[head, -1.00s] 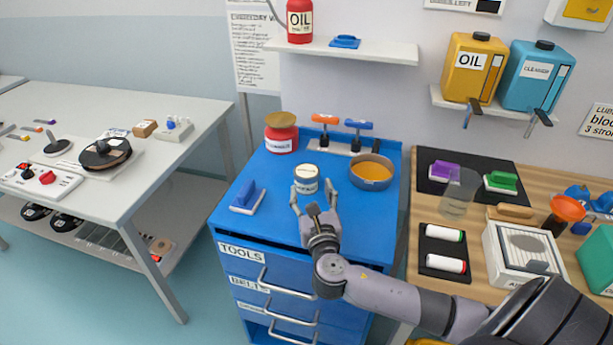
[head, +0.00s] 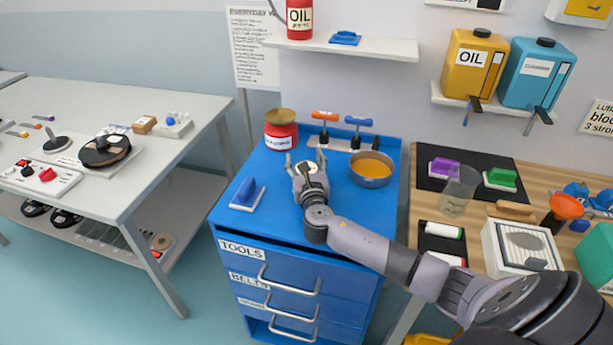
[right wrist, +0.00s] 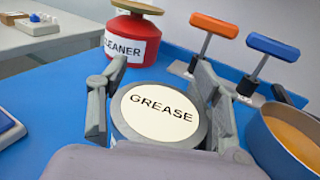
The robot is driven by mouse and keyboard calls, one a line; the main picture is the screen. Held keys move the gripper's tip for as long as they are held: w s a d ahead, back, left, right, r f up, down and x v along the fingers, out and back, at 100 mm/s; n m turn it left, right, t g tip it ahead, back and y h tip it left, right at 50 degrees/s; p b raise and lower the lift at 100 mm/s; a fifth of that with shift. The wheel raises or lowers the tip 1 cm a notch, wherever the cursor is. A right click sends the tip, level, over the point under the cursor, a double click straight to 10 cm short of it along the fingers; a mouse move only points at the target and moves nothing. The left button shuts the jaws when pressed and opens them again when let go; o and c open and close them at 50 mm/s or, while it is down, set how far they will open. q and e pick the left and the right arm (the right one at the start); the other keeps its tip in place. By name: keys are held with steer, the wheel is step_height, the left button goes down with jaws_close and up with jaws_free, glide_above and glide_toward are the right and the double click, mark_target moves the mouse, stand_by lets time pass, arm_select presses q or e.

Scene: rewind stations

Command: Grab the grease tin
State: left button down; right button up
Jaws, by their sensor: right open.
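The grease tin (right wrist: 160,114) is a small round tin with a cream lid marked GREASE. It stands on the blue tool cabinet (head: 335,222). In the head view the tin (head: 306,169) is mostly hidden by my right gripper. My right gripper (head: 305,161) is open, with one finger on each side of the tin. In the right wrist view the fingers (right wrist: 160,78) flank the lid; I cannot tell whether they touch it. My left gripper is not in view.
A red cleaner can (head: 281,134) stands behind the tin. An orange-filled metal bowl (head: 371,171) is close on the right. Orange (head: 325,116) and blue (head: 358,121) handled tools stand at the back. A blue-handled block (head: 248,194) lies at the left.

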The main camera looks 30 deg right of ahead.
steer(key=shift+c, duration=0.3)
steer(key=c, duration=1)
steer(key=shift+c, duration=0.3)
steer(key=shift+r, duration=0.1)
